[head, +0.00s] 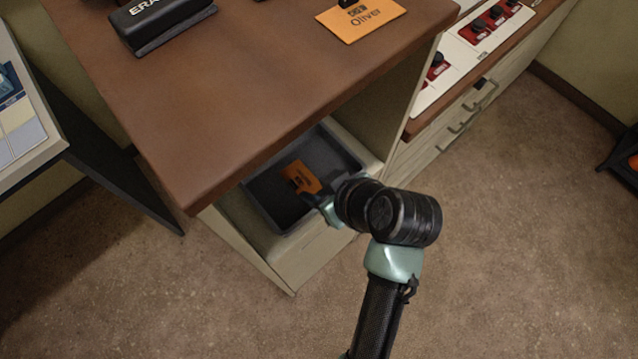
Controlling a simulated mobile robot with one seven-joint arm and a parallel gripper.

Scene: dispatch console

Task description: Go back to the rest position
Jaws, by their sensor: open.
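My gripper (321,202) is at the end of my black and green arm, low at the open shelf under the brown desk top. It is open. Its fingertips are over the near right part of a dark grey tray (262,199), close to an orange tag (301,177) that lies in the tray. I cannot tell whether a finger touches the tag. Part of the fingers is hidden by the wrist, and the back of the tray is hidden by the desk top.
The brown desk top (250,80) overhangs the shelf and bears a black eraser (160,20) and an orange "Oliver" tag (361,17). A lower counter with red switches (474,32) and drawer handles (462,125) stands at right. A pale board (20,130) is at left.

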